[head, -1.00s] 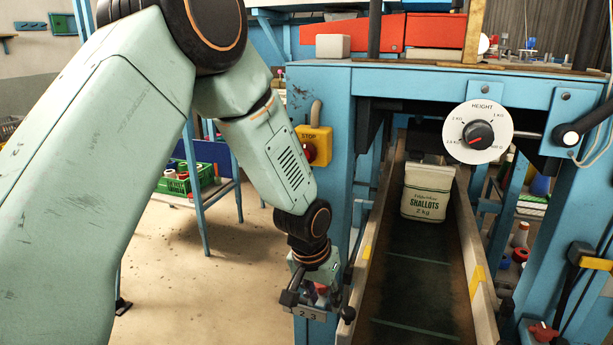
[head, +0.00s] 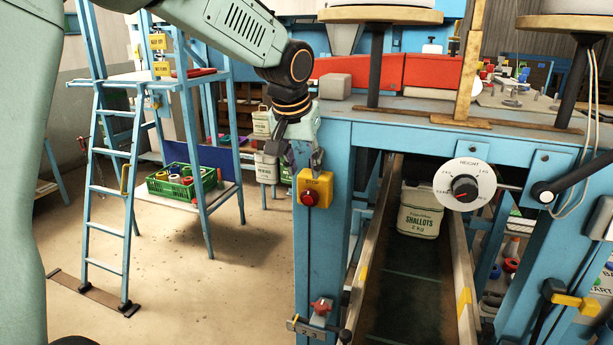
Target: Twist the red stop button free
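The red stop button (head: 308,198) sits on a yellow box (head: 325,186) labelled STOP, fixed to the front of the blue machine post. My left gripper (head: 303,164) hangs just above the box, fingers pointing down. The fingers look spread, with nothing visible between them. They overlap the top of the box in the picture; I cannot tell whether they touch it. The button's face is uncovered. My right gripper is not in view.
A red knob (head: 320,306) sits lower on the post above a numbered plate. A shallots sack (head: 420,212) stands on the conveyor (head: 412,290). A blue ladder (head: 108,190) and a green crate (head: 180,185) are left; floor between is clear.

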